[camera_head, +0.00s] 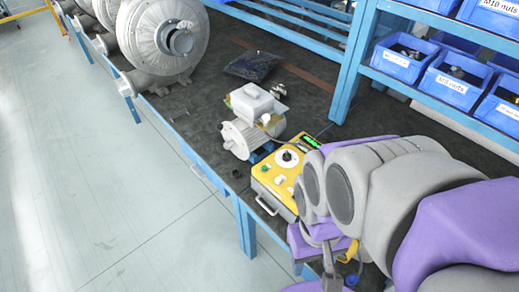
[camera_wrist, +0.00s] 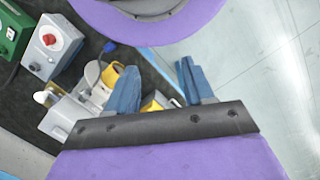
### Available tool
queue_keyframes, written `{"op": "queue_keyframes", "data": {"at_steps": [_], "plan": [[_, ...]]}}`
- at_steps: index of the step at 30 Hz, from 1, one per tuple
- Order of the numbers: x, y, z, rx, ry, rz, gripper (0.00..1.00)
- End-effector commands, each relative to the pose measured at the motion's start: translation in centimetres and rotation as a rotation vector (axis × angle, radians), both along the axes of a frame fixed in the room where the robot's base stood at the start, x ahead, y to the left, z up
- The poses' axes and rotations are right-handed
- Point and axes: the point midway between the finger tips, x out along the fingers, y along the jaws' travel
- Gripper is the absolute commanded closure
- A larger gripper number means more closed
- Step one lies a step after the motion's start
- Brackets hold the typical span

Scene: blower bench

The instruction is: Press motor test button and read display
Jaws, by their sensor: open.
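The yellow test box (camera_head: 279,180) sits near the bench's front edge in the head view. Its top carries a round white dial with a dark knob, small buttons and a lit green display (camera_head: 311,142), too small to read. My arm partly covers its right side. The motor (camera_head: 240,137), with a white box on top, stands just behind it. In the wrist view my gripper (camera_wrist: 158,68) is open, its two blue fingers apart with nothing held. Yellow parts (camera_wrist: 155,102) show beyond and between the fingers; I cannot tell what they belong to. The test button cannot be singled out.
A large grey blower (camera_head: 163,38) stands at the bench's far left end. Blue shelving (camera_head: 345,60) with labelled nut bins rises at the back right. A grey box with a red knob (camera_wrist: 50,48) and a green box (camera_wrist: 12,32) show in the wrist view.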

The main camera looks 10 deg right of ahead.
Motion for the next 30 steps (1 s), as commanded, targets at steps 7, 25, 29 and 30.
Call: {"op": "queue_keyframes", "data": {"at_steps": [7,25,29,30], "plan": [[0.00,0.00,0.00,0.000,0.000,0.000,0.72],[0.00,0.00,0.00,0.000,0.000,0.000,1.00],[0.00,0.00,0.00,0.000,0.000,0.000,1.00],[0.00,0.00,0.00,0.000,0.000,0.000,1.00]]}}
